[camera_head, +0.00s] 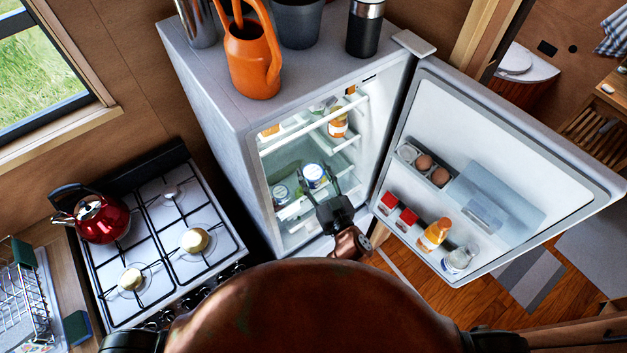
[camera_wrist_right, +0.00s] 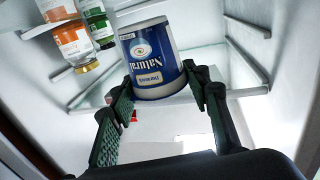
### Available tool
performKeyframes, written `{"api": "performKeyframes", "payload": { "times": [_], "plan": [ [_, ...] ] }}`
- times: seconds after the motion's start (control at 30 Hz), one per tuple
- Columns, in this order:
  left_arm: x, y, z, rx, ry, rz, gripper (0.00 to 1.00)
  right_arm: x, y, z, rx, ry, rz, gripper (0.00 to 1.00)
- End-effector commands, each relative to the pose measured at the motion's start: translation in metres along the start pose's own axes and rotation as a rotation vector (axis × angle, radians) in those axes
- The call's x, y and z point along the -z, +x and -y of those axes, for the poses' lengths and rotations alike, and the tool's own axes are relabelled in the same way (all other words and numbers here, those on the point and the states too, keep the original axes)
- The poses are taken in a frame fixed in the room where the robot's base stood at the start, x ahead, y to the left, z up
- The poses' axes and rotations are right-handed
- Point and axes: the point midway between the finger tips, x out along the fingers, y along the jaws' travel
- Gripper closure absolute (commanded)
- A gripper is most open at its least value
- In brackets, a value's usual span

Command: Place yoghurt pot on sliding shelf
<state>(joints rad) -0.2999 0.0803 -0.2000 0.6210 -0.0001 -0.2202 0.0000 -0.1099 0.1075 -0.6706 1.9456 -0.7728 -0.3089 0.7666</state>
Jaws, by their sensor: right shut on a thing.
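The yoghurt pot (camera_head: 314,174) is blue with a white top and is inside the open fridge. In the right wrist view, the yoghurt pot (camera_wrist_right: 151,60) shows its "Natural" label upside down. My right gripper (camera_head: 321,186) reaches into the fridge and is shut on the pot, with one finger on each side. The gripper's fingertips also show in the right wrist view (camera_wrist_right: 158,84). A glass shelf (camera_head: 293,211) is low in the fridge; a pale shelf edge (camera_wrist_right: 236,93) shows by the pot in the wrist view. I cannot tell whether the pot touches it. My left gripper is out of view.
Bottles (camera_wrist_right: 70,38) are close by on the left in the wrist view. The fridge door (camera_head: 520,165) is swung open to the right, with eggs and bottles. A stove (camera_head: 160,235) is left.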

Motion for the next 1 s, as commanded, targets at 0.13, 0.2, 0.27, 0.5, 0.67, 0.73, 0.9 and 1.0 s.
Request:
{"api": "performKeyframes", "payload": {
  "times": [0.13, 0.2, 0.27, 0.5, 0.67, 0.73, 0.9, 1.0],
  "plan": [
    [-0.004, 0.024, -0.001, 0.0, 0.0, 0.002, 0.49, -0.024, 0.0, 0.0, 0.0, -0.002, 0.001, 0.88],
    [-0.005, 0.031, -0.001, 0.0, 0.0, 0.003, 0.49, -0.032, 0.0, 0.0, 0.001, -0.003, 0.002, 0.88],
    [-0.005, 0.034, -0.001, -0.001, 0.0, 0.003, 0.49, -0.034, 0.0, 0.0, 0.001, -0.001, 0.001, 0.88],
    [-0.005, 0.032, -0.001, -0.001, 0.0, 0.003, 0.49, -0.031, 0.0, 0.0, 0.001, -0.001, 0.0, 0.88],
    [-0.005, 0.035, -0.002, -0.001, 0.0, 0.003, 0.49, -0.035, 0.0, 0.0, 0.0, 0.0, 0.001, 0.88],
    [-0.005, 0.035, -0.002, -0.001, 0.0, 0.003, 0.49, -0.035, 0.0, 0.0, 0.0, 0.0, 0.002, 0.53],
    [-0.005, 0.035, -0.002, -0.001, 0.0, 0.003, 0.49, -0.035, 0.0, 0.0, 0.0, 0.0, 0.002, 0.41],
    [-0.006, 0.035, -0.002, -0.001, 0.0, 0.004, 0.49, -0.035, 0.0, 0.0, 0.0, 0.0, 0.002, 0.39]
  ]
}}
